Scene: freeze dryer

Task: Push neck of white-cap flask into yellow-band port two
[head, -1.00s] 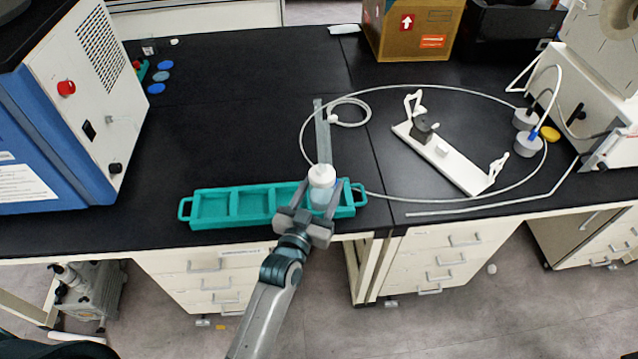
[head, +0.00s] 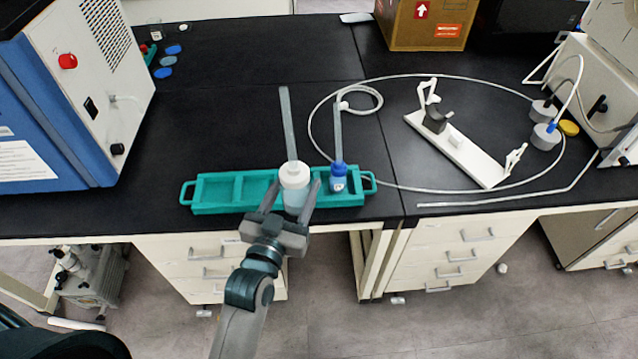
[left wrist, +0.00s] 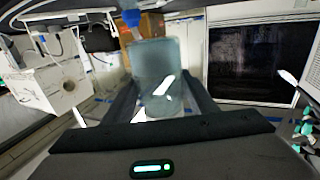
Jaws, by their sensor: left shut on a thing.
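The white-cap flask has a white cap (head: 294,174), a pale bluish body (head: 294,200) and a long grey neck (head: 289,122) pointing away from me. My left gripper (head: 289,194) is shut around its body, in front of and over the teal tray (head: 216,206). In the left wrist view, the translucent body (left wrist: 160,70) stands between the gripper's fingers (left wrist: 160,100). A blue-cap flask (head: 339,184) with a similar grey neck stands in the tray's right part. My right gripper is not in view.
A white stand (head: 460,150) lies inside a looped tube at right. The black bench's left middle is clear.

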